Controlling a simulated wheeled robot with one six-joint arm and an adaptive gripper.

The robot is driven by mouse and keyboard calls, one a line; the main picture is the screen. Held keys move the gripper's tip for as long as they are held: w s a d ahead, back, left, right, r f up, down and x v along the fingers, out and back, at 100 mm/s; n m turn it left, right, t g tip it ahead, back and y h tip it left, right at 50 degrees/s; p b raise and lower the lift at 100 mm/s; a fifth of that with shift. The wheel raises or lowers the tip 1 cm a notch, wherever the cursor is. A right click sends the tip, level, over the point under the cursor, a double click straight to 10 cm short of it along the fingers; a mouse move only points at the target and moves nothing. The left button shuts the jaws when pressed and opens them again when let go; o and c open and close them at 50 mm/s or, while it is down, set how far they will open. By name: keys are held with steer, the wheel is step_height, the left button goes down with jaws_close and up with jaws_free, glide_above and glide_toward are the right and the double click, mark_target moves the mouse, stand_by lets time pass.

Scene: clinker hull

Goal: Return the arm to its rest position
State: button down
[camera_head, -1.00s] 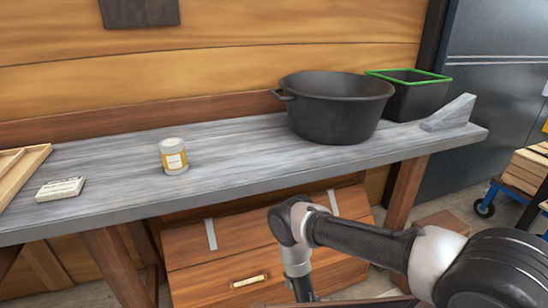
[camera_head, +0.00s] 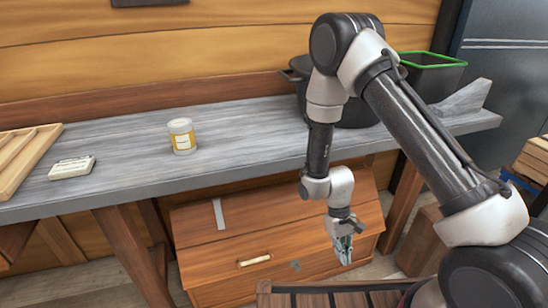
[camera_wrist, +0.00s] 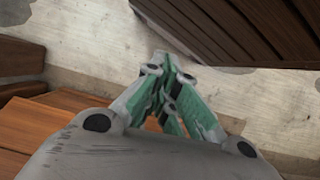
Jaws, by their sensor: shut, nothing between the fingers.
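My gripper (camera_head: 345,252) hangs at the end of my arm in the head view, pointing down in front of the wooden chest (camera_head: 240,250) under the bench. It is shut and empty. In the wrist view its green-and-grey fingers (camera_wrist: 172,100) are together, with pale floor beyond them. My arm rises from the lower right, bends at an elbow high in front of the bench, and drops to the gripper.
The grey workbench (camera_head: 240,140) holds a yellow-labelled can (camera_head: 182,136), a pale block (camera_head: 72,167), a wooden frame (camera_head: 25,160), the black pot (camera_head: 297,75) and a green-rimmed bin (camera_head: 432,75). A dark slatted wooden thing (camera_head: 330,297) is close below my gripper.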

steer(key=s+d+r+y, duration=0.1)
steer(key=d+r, duration=0.2)
steer(key=r, duration=0.9)
steer(key=s+d+r, duration=0.1)
steer(key=d+r, duration=0.2)
steer(key=r, duration=0.9)
steer(key=s+d+r+m+t, duration=0.1)
steer(key=s+d+r+t, duration=0.2)
steer(key=r, duration=0.4)
steer(key=s+d+r+m+t, duration=0.1)
steer(key=s+d+r+t, duration=0.1)
steer(key=r, duration=0.5)
steer(key=s+d+r+m+t, duration=0.2)
steer(key=s+d+r+t, duration=0.1)
steer(key=r, duration=0.4)
steer(key=shift+s+d+r+t+y, duration=0.3)
steer(key=shift+s+d+r+y, duration=0.1)
steer(key=shift+s+d, duration=0.25)
